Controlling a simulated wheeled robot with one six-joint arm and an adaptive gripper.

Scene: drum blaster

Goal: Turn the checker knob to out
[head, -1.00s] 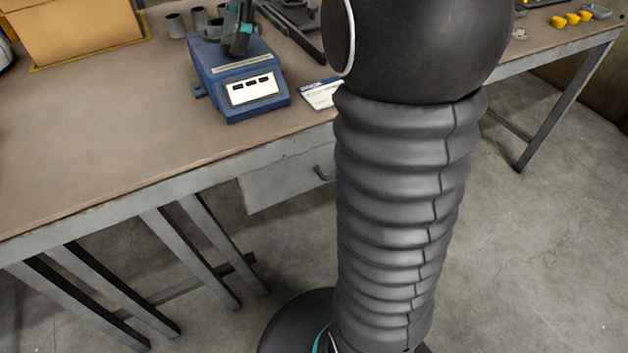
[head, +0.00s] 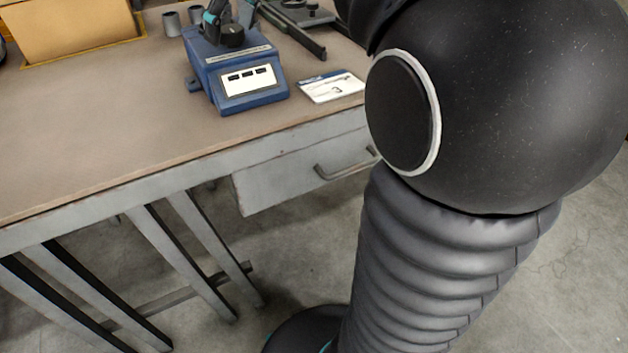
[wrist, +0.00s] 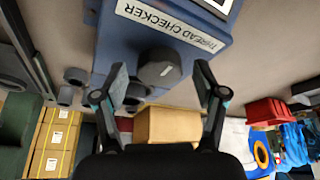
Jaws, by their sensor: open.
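The blue thread checker (head: 247,103) stands on the bench, with a white panel of small dark windows on its sloped front. Its black knob (head: 232,37) is on top, towards the back. My gripper (head: 229,14) is at the knob, with its teal-marked fingers spread. In the wrist view, the checker's label (wrist: 170,25) reads "THREAD CHECKER" and the round dark knob (wrist: 160,69) lies between the two open fingertips (wrist: 162,80). There are gaps on both sides, wider on the right. Which way the knob points cannot be told.
A white card (head: 332,88) lies right of the checker. Grey cups (head: 172,24) stand behind it and a cardboard box (head: 75,30) is at the back left. The bench top (head: 90,120) is clear at left. My arm hides the right side.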

